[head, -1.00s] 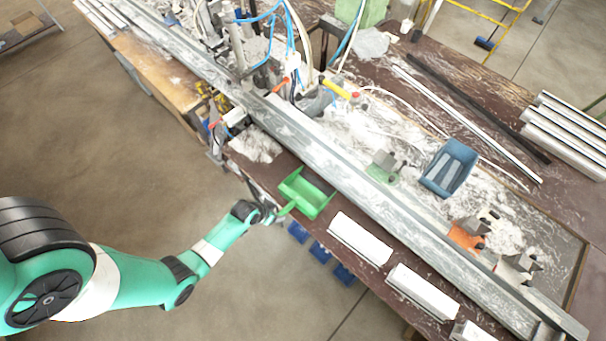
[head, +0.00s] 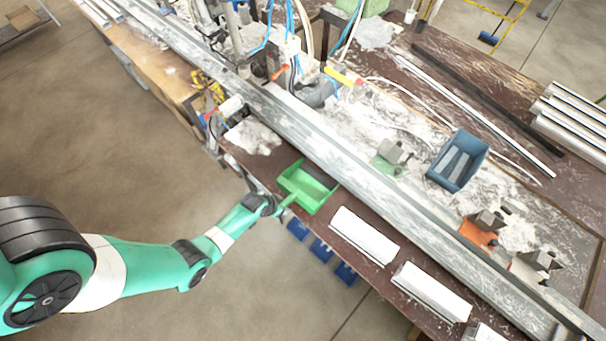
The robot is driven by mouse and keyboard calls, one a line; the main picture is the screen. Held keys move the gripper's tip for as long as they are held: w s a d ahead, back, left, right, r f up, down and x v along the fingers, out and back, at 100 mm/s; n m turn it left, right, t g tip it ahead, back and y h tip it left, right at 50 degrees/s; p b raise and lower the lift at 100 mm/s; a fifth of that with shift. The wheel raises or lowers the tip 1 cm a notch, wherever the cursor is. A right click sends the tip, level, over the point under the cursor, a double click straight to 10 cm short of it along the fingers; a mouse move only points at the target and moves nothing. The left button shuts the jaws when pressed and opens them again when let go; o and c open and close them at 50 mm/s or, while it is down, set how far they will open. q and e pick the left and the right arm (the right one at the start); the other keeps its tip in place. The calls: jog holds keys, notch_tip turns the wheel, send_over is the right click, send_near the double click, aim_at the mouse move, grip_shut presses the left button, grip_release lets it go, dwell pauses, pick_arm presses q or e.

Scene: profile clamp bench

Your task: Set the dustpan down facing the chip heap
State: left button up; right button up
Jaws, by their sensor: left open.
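The green dustpan (head: 304,198) rests on the brown bench along its front edge, in front of the long metal rail. Its short handle points to the lower left, towards the edge. The pale chip heap (head: 253,137) lies on the same strip, up and left of the dustpan, with bare bench between them. I cannot tell exactly which way the pan's mouth faces. My left gripper (head: 283,206) is open at the handle, just off the bench edge; its fingers are small, and whether they touch the handle is unclear. My right gripper is not in view.
The metal rail (head: 350,178) runs diagonally behind the dustpan. White blocks (head: 364,236) lie to its right along the edge. Blue bins (head: 320,250) hang below the edge. A blue tray (head: 457,160) and clamps (head: 484,226) stand beyond the rail. A machine with hoses stands at the upper middle.

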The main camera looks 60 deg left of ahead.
pick_arm(q)
grip_shut()
dwell(1.3)
jog(key=shift+r, duration=0.1)
